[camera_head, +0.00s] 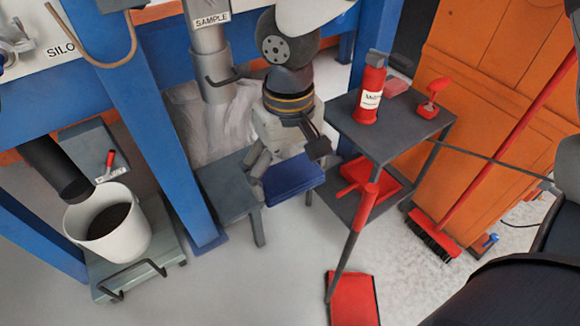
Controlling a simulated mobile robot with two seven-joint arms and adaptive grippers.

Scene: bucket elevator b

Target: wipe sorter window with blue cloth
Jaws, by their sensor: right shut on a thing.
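The blue cloth (292,180) is a folded dark blue pad near the middle of the view. My right gripper (289,165) is shut on it, with a finger on either side of its upper edge. The gripper body hides a little of the cloth's back edge. I cannot make out a sorter window in this view. My left gripper is not in view.
The grey cart (400,135) to the right carries a red bottle (369,88) and a red scoop (432,98). A small grey table (228,190) stands left, beside a blue post (150,110).

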